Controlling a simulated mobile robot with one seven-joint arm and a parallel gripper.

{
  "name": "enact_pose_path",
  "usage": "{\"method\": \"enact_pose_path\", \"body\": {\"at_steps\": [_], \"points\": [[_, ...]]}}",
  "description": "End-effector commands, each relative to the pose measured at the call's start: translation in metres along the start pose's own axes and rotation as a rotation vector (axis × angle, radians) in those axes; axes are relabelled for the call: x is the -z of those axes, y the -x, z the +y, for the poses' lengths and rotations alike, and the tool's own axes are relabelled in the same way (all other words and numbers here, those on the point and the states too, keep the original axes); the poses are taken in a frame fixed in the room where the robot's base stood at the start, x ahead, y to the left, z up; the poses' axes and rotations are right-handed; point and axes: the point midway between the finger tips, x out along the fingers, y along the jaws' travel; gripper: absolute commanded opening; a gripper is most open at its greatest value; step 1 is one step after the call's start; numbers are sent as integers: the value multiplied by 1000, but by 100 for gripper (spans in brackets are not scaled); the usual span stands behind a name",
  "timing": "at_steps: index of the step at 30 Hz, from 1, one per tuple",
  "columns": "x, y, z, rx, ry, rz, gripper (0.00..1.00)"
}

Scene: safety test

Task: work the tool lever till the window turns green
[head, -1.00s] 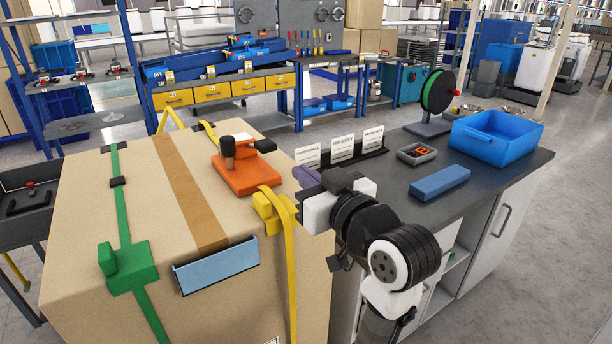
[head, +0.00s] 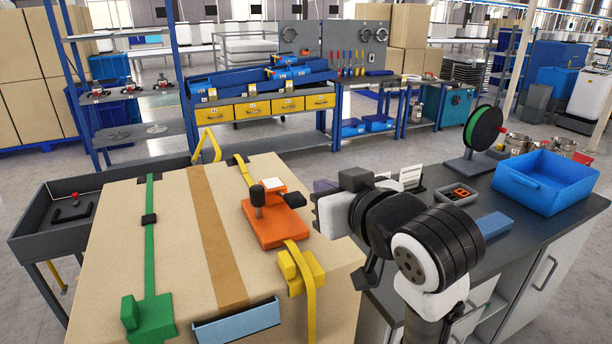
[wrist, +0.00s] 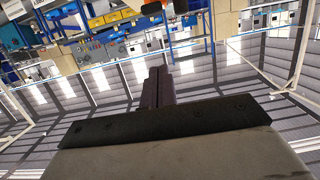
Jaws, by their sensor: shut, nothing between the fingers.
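An orange tool (head: 278,228) lies on top of a large cardboard box (head: 190,210). It has a dark upright lever knob (head: 257,200), a white part and a black end piece. I cannot make out a green window on it. A yellow strap (head: 308,290) runs over a yellow block just in front of the tool. My gripper (head: 324,188) is right of the tool and apart from it, above the box's right edge. Its purple fingers are together and empty, as the wrist view (wrist: 155,88) shows. The tool is not in the wrist view.
A green strap with a green block (head: 150,318) crosses the box's left side. A pale blue holder (head: 237,325) is on its front edge. The grey bench (head: 520,238) at right carries a blue bin (head: 545,180), a blue block (head: 493,224), a small tray and a green reel (head: 483,130).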

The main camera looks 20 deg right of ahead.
Motion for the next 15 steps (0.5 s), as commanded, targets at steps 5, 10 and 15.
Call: {"method": "enact_pose_path", "body": {"at_steps": [5, 10, 15], "points": [[1, 0, -1, -2, 0, -11, 0], [1, 0, -1, -2, 0, -10, 0], [1, -8, -1, 1, -2, -11, 0]]}}
